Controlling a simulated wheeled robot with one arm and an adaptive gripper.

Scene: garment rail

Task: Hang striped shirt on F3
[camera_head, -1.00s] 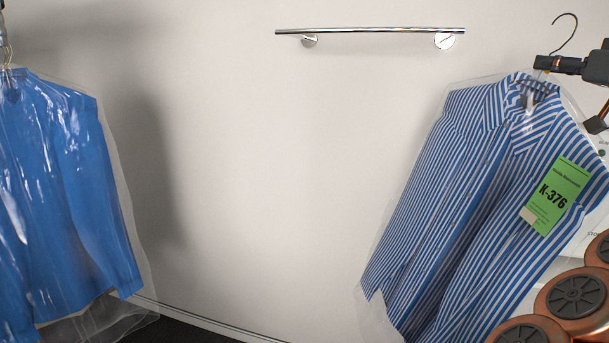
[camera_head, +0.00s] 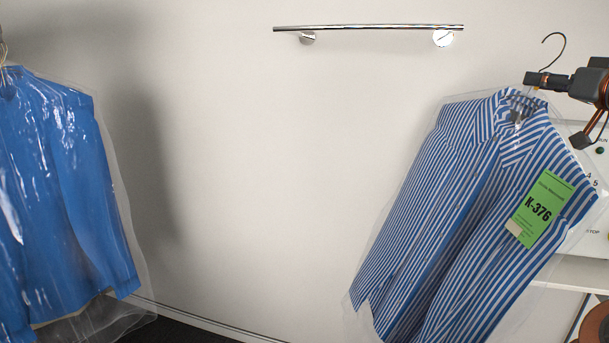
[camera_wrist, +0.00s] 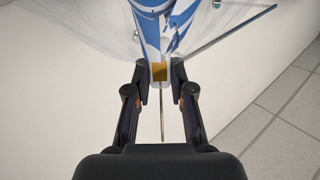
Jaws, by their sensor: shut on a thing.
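The striped shirt (camera_head: 440,210) is blue and white, in a clear bag with a green tag (camera_head: 541,209) reading K-376. It hangs tilted at the right of the head view. My gripper (camera_head: 537,79) is shut on the neck of its hanger (camera_head: 554,52), just above the collar, with the hook sticking up free. The wrist view shows the fingers (camera_wrist: 159,84) closed at the hanger neck, with the striped cloth (camera_wrist: 165,25) beyond. A short chrome rail (camera_head: 370,28) is fixed to the wall, left of the hook and a little higher in the picture. No F3 label is readable.
A plain blue shirt (camera_head: 65,190) in a clear bag hangs at the left. A pale panel (camera_head: 590,225) with small controls stands behind the striped shirt at the right. The wall between the two shirts is bare, and nothing hangs on the chrome rail.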

